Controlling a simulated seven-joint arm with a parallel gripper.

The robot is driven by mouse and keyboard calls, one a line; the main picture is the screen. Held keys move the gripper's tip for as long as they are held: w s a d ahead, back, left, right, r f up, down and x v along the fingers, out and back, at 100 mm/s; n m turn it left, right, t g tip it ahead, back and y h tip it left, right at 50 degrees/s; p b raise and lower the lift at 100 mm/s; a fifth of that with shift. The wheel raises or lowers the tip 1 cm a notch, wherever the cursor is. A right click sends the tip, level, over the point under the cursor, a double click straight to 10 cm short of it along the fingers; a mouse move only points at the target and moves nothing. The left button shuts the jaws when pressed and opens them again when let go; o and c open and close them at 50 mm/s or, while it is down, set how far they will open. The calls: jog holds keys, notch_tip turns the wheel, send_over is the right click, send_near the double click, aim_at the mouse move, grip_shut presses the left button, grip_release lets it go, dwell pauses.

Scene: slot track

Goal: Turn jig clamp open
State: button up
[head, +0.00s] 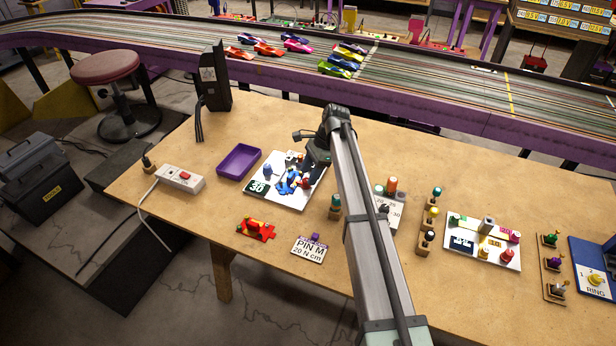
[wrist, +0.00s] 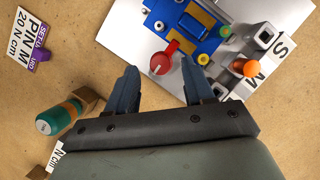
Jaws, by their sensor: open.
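The jig is a blue block (wrist: 205,32) on a white plate (wrist: 150,14), which also shows at the table's middle in the head view (head: 258,198). A red knob with a short lever (wrist: 160,64), which looks like the clamp, sits at the jig's near edge; its lever points up and right. My gripper (wrist: 159,65) is open. Its two dark fingers stand left and right of the red knob in the wrist view, with nothing held; whether they touch it I cannot tell. In the head view my gripper (head: 318,158) is over the plate's right side and hides part of it.
A teal-handled driver (wrist: 62,116) stands in a wooden block close to my gripper. A "PIN M 20 N cm" card (head: 309,250) lies in front. An orange knob (wrist: 244,67) is right of the jig. A purple tray (head: 239,161) and power strip (head: 181,179) are left.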

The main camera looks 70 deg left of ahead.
jog(key=shift+x, duration=1.1)
grip_shut()
